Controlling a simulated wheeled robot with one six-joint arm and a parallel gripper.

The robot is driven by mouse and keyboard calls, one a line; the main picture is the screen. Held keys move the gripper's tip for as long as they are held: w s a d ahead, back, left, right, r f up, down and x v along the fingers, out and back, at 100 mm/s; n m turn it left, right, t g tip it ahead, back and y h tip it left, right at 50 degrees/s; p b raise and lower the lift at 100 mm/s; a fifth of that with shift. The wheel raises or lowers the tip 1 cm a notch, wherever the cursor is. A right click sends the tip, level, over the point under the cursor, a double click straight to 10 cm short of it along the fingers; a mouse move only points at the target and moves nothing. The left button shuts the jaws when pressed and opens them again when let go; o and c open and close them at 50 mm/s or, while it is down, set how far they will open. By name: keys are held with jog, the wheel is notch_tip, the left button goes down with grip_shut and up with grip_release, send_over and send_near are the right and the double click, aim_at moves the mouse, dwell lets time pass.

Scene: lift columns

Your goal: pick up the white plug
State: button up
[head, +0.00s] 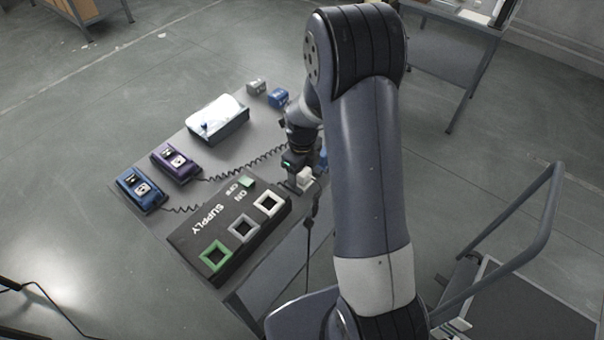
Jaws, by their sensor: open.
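The white plug (305,178) is small and sits near the right edge of the grey table, just right of the black supply panel. My gripper (303,172) is right at the plug, with its dark fingers on either side of it. The gripper is open, and I cannot tell whether a finger touches the plug. My arm hides part of the table's right edge and part of the area around the gripper.
The black supply panel (189,239) has green, grey and white square sockets. Two control boxes, purple (176,163) and blue (140,190), have coiled cords. A white-lidded box (217,121), a grey plug (256,87) and a blue plug (278,97) stand farther back.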

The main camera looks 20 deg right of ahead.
jog(key=c, duration=1)
notch_tip(320, 180, up, 10)
jog(key=shift+r+b, duration=0.1)
jog(key=shift+b, duration=0.45)
